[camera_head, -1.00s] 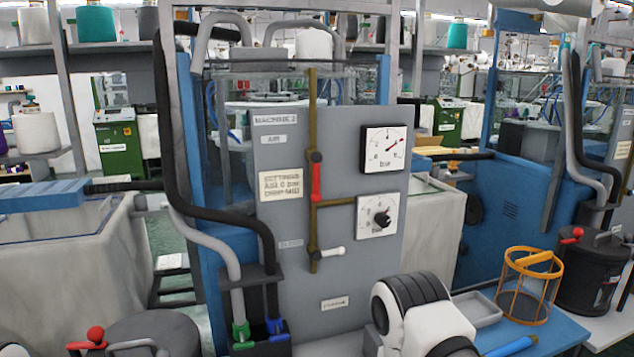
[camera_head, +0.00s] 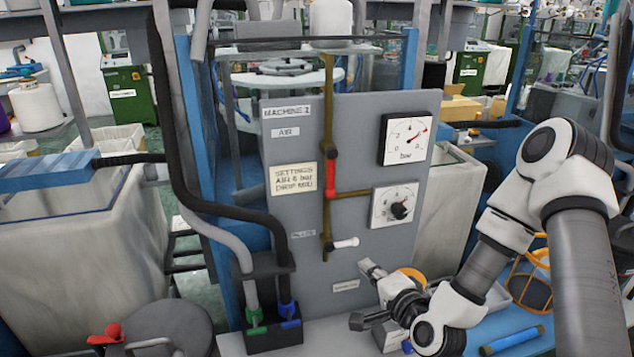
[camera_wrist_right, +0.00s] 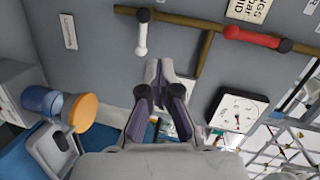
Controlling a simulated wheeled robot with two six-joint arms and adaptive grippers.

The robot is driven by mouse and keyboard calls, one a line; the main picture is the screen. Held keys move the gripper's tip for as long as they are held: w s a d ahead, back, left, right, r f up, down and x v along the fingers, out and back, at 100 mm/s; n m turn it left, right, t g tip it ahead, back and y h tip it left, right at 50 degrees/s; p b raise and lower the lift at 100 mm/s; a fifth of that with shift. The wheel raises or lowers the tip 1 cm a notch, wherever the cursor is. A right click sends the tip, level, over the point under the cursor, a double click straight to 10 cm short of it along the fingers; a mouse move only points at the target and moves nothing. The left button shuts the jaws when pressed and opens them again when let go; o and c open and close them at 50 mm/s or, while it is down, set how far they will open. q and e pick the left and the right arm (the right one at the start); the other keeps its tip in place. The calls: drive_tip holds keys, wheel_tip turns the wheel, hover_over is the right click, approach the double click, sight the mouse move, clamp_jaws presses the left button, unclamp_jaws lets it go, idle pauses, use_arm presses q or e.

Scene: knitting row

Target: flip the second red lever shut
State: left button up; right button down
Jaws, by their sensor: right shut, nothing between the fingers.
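The red lever (camera_head: 331,178) is on the brass pipe of the grey machine panel (camera_head: 285,245), hanging down along the pipe from a dark pivot. In the right wrist view the red lever (camera_wrist_right: 252,37) lies along the pipe at the upper right. Below it, a white lever (camera_head: 346,243) sticks out sideways across the pipe; it also shows in the wrist view (camera_wrist_right: 140,38). My right gripper (camera_head: 368,266) is shut and empty at the lower part of the panel, below the white lever and apart from the red one. My left gripper is not in view.
Two dials, an upper gauge (camera_head: 409,138) and a lower knob dial (camera_head: 394,205), sit right of the pipe. A hose box (camera_head: 272,335) stands at the panel's lower left. An orange basket (camera_head: 530,285) and a blue tool (camera_head: 512,340) are at the right.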

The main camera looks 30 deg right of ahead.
sight(331, 174)
drive_tip(key=w+d+r+m+t+h+p, duration=0.2)
drive_tip(key=d+r+m+p, duration=0.15)
drive_tip(key=r, duration=0.95)
use_arm(q)
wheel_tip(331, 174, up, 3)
drive_tip(key=b, duration=0.2)
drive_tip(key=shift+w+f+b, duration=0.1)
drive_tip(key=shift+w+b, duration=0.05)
drive_tip(key=shift+b, duration=0.2)
use_arm(e)
drive_tip(key=w+a, duration=0.1)
drive_tip(key=w, duration=1)
drive_tip(key=shift+w+a+f, duration=0.3)
drive_tip(key=shift+a, duration=0.05)
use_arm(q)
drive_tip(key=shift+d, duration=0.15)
use_arm(e)
drive_tip(key=shift+d+n, duration=0.1)
drive_tip(key=shift+n, duration=0.15)
